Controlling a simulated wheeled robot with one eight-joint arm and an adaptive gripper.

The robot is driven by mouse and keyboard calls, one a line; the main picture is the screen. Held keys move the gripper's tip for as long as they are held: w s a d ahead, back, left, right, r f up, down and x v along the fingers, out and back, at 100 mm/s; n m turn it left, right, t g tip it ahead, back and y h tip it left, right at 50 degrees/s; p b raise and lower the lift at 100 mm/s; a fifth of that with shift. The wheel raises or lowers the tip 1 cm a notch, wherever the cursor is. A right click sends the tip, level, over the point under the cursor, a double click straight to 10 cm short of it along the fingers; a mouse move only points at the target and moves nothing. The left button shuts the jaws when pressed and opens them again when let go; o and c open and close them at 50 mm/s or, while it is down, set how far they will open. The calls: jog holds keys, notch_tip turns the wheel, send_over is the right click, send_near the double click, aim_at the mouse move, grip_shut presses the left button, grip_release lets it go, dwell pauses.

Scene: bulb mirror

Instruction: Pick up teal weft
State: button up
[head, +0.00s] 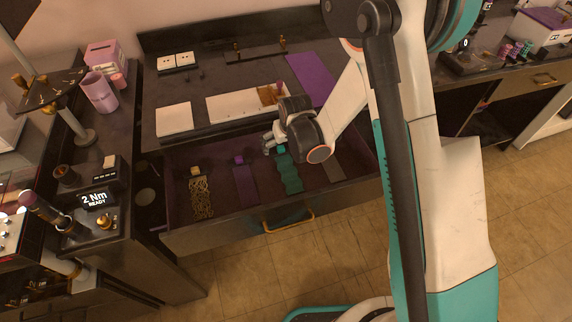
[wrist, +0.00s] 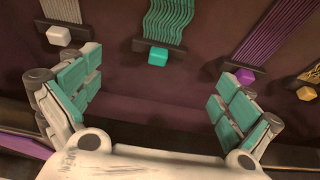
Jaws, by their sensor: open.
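The teal weft (head: 289,174) lies in the open drawer, a wavy strip hanging from a dark bar with a teal cube (head: 281,149) at its end. In the wrist view the weft (wrist: 168,20) is at top centre, and its teal cube (wrist: 158,57) sits beyond and between my fingertips. My gripper (head: 269,143) is over the drawer near the teal cube. In the wrist view my gripper (wrist: 157,82) is wide open, with teal-padded fingers on both sides and nothing between them. The fingers look apart from the cube; the exact height gap cannot be told.
The drawer also holds a purple weft (head: 245,184) with a purple cube (wrist: 245,75), a gold weft (head: 201,198) and a grey weft (head: 333,168) with a white cube (wrist: 59,35). The drawer front has a brass handle (head: 289,222). The counter behind holds white panels (head: 174,119).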

aim_at(281, 148)
jog(key=x, duration=0.3)
jog(key=shift+f+b, duration=0.15)
jog(key=shift+b, duration=0.2)
jog(key=shift+w+b+x, duration=0.25)
jog(key=shift+b+x, duration=0.4)
jog(key=shift+x, duration=0.75)
jog(key=shift+w+b+x, duration=0.25)
jog(key=shift+b+x, duration=0.4)
jog(key=shift+x, duration=0.7)
jog(key=shift+a+r, duration=0.1)
jog(key=shift+r, duration=0.2)
jog(key=c, duration=1.1)
